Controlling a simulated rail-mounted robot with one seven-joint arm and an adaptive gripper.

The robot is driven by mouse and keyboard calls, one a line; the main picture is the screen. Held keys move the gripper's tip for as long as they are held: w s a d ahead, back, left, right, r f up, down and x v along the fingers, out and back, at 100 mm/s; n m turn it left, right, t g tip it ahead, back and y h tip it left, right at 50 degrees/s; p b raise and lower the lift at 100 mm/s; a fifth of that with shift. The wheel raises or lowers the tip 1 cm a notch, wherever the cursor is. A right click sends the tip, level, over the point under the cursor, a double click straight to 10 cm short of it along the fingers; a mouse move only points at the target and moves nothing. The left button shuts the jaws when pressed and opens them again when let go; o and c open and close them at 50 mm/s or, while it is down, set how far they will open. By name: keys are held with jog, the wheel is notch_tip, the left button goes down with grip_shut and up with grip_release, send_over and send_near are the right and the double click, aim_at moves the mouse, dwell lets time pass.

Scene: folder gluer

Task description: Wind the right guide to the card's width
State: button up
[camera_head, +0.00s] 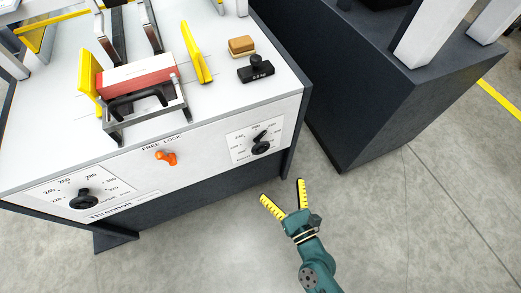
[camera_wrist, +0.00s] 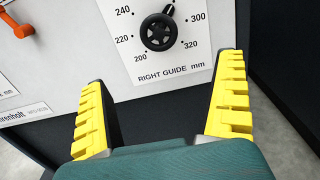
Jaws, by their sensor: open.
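The right guide knob (camera_head: 261,147) is a black handwheel with a pointer on a white dial plate, on the machine's front at right. In the wrist view the knob (camera_wrist: 158,32) sits over the words RIGHT GUIDE mm, and its pointer is up and right, between 240 and 300. My gripper (camera_head: 283,194) is open and empty, below and in front of the dial; in the wrist view its yellow-padded fingers (camera_wrist: 164,105) stand apart beneath the knob. The yellow right guide (camera_head: 197,53) stands on the top, apart from the red-and-white card stack (camera_head: 139,75). The yellow left guide (camera_head: 88,80) is beside the stack.
An orange FREE/LOCK lever (camera_head: 166,157) is left of the dial; it also shows in the wrist view (camera_wrist: 20,30). A second dial knob (camera_head: 84,199) is at far left. A black stamp-like object (camera_head: 256,69) and tan block (camera_head: 241,46) lie on top. A dark cabinet (camera_head: 355,90) stands right.

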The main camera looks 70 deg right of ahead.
aim_at(261, 150)
jog(key=p+x, duration=0.1)
jog(key=x, duration=1.4)
jog(key=shift+w+r, duration=0.1)
jog(key=shift+r, duration=0.05)
jog(key=c, duration=1.2)
jog(key=shift+n, duration=0.4)
jog(key=shift+c, duration=0.2)
